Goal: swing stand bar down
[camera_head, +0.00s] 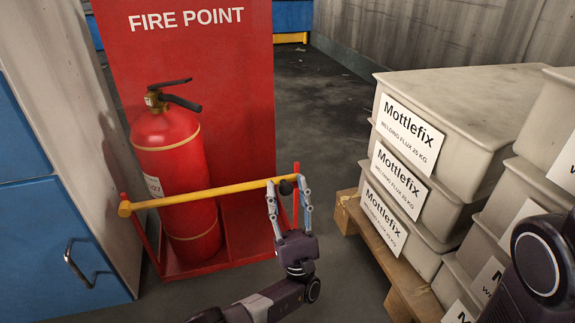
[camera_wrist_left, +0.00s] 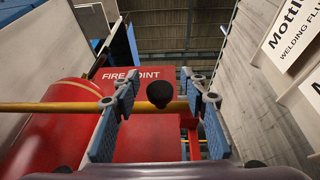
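The red fire point stand (camera_head: 240,100) holds a red fire extinguisher (camera_head: 168,150). Its yellow bar (camera_head: 215,191) lies roughly level across the extinguisher's front, from a pivot end at left to the right post. A black knob (camera_head: 286,188) is near the bar's right end; it also shows in the left wrist view (camera_wrist_left: 160,93). My left gripper (camera_head: 287,183) is at that end, its fingers apart on either side of the knob. In the left wrist view both fingers show a gap to the knob. My right gripper is not in view; only part of my right arm shows.
Stacked pale Mottlefix boxes (camera_head: 450,110) on a wooden pallet (camera_head: 385,260) stand close at the right. A blue cabinet (camera_head: 60,240) is at the left. Dark floor (camera_head: 325,110) is open behind, between stand and boxes.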

